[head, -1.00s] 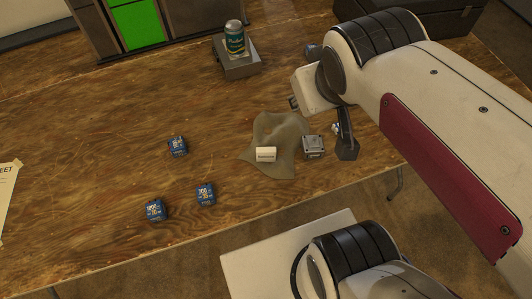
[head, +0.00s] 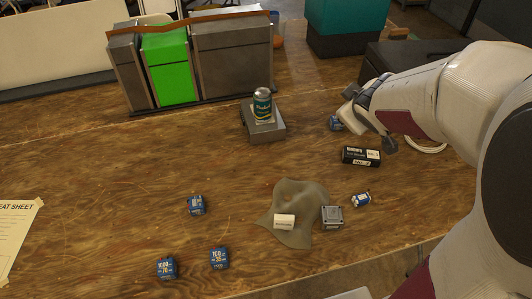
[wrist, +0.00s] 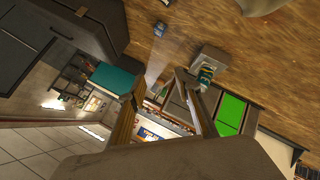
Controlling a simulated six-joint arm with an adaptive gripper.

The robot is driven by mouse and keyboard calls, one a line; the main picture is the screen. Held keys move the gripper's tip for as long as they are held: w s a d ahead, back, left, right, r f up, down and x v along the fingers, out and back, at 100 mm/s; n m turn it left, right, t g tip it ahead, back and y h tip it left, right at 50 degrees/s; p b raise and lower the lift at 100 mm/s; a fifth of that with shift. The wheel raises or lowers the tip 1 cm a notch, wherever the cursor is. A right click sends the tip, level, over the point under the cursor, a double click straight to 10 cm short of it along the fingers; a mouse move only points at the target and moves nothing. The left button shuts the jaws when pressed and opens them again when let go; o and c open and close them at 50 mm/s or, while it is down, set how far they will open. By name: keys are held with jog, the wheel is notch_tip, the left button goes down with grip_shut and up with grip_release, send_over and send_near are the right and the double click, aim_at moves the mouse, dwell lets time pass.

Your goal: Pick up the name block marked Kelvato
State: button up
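A small white block (head: 285,221) with a line of print lies on the grey-green cloth (head: 300,193) on the table. It looks like a name block, but its lettering is too small to read as Kelvato. My gripper (head: 359,119) is at the right, far behind the white block and well apart from it, close to a blue block (head: 336,123). In the wrist view my gripper (wrist: 159,82) has its fingers spread with nothing between them. The white block does not show in the wrist view.
A grey metal box (head: 332,217) sits beside the white block at the cloth's edge. A black labelled box (head: 361,156) and a small blue-and-white block (head: 361,199) lie to the right. A can (head: 262,105) stands on a grey stand (head: 264,131).

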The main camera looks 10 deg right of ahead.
jog(key=w+f+n+y, duration=0.3)
jog(key=w+f+n, duration=0.15)
jog(key=f, duration=0.45)
jog(key=n+g+y, duration=0.4)
jog(key=y, duration=0.9)
send_near(284, 222)
jog(key=w, duration=0.2)
jog(key=shift+w+d+r, duration=0.25)
jog(key=shift+r, duration=0.1)
jog(key=shift+s+a+g, duration=0.25)
jog(key=shift+s+g, duration=0.05)
jog(key=shift+s, duration=0.4)
jog(key=shift+a, duration=0.1)
jog(key=shift+x, duration=1.25)
jog(key=shift+w, duration=0.1)
